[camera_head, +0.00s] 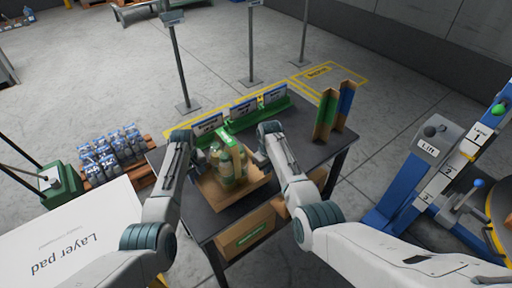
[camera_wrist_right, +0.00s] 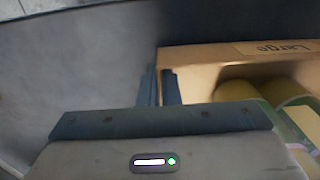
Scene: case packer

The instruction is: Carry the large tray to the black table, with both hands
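The large tray (camera_head: 222,200) is a brown cardboard tray holding several green bottles (camera_head: 228,165). It is at the black table (camera_head: 305,150), over its dark top; I cannot tell whether it touches the top. In the right wrist view its wall (camera_wrist_right: 215,57) carries the word "Large". My right gripper (camera_head: 262,160) is at the tray's right side; in the right wrist view its fingers (camera_wrist_right: 160,87) stand close together on both sides of the tray's wall. My left gripper (camera_head: 198,160) is at the tray's left side, its fingers too small and hidden to judge.
A green rack with cards (camera_head: 243,112) stands along the table's back edge. Green and blue corner posts (camera_head: 326,115) stand at the right. A cardboard box (camera_head: 246,236) shows below the front edge. A layer pad stack (camera_head: 70,240) is left, a blue lift (camera_head: 430,170) right.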

